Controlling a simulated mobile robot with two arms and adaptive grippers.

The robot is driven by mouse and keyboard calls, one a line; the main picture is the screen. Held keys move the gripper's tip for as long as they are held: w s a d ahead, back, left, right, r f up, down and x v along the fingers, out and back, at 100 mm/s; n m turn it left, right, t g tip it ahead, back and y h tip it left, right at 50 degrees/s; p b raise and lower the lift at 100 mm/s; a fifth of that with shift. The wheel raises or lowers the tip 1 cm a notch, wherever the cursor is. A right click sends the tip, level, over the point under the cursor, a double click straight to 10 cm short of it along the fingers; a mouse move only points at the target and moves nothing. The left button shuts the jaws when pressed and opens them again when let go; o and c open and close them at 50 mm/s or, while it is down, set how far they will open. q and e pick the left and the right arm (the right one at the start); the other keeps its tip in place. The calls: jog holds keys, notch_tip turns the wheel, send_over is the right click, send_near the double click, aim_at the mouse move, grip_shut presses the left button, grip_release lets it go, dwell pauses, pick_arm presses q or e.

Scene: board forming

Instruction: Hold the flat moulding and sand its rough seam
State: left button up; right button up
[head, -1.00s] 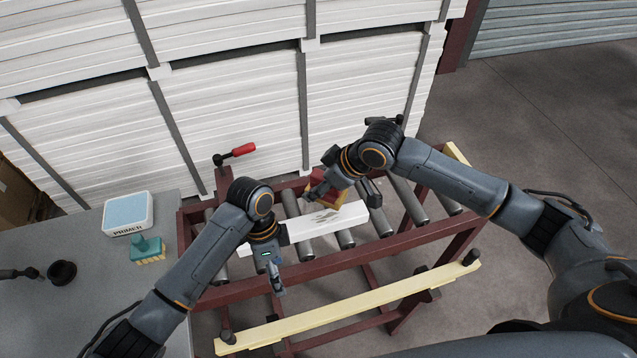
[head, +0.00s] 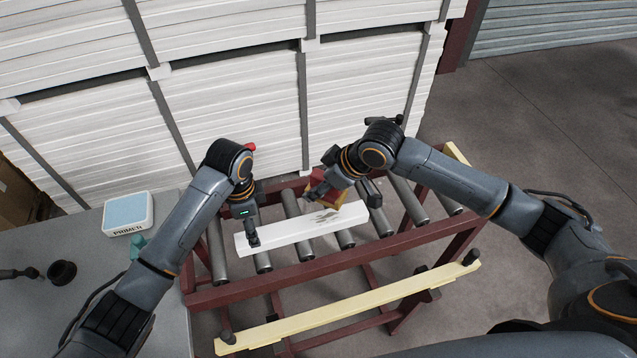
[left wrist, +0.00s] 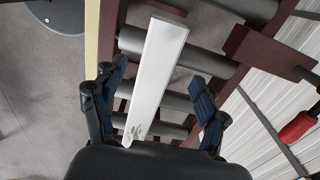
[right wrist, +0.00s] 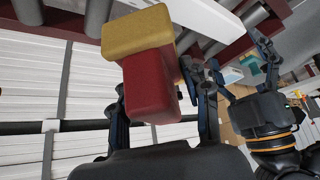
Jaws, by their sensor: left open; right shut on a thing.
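The flat moulding (head: 290,234) is a long white bar lying across the rollers, with grey rough marks toward its right part. It also shows in the left wrist view (left wrist: 160,65), running between the open fingers. My left gripper (head: 253,242) is open at the moulding's left end, fingers on either side of it; whether they touch it I cannot tell. My right gripper (head: 325,185) is shut on a red and yellow sanding block (right wrist: 147,75). In the head view the block is just behind the marked part, partly hidden by the gripper.
The dark red roller stand (head: 300,268) carries several grey rollers, with a pale yellow rail (head: 350,309) in front. A red-handled clamp shows in the left wrist view (left wrist: 296,127). A primer tub (head: 128,213) and black cup (head: 62,272) stand on the grey table at left. White board stacks (head: 240,110) close off the back.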

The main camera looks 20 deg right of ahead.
pick_arm(q)
jog(key=shift+f, duration=3.2)
jog(key=c, duration=1.2)
jog(key=shift+c, duration=0.2)
jog(key=shift+s+f, duration=0.1)
jog(key=shift+s, duration=0.05)
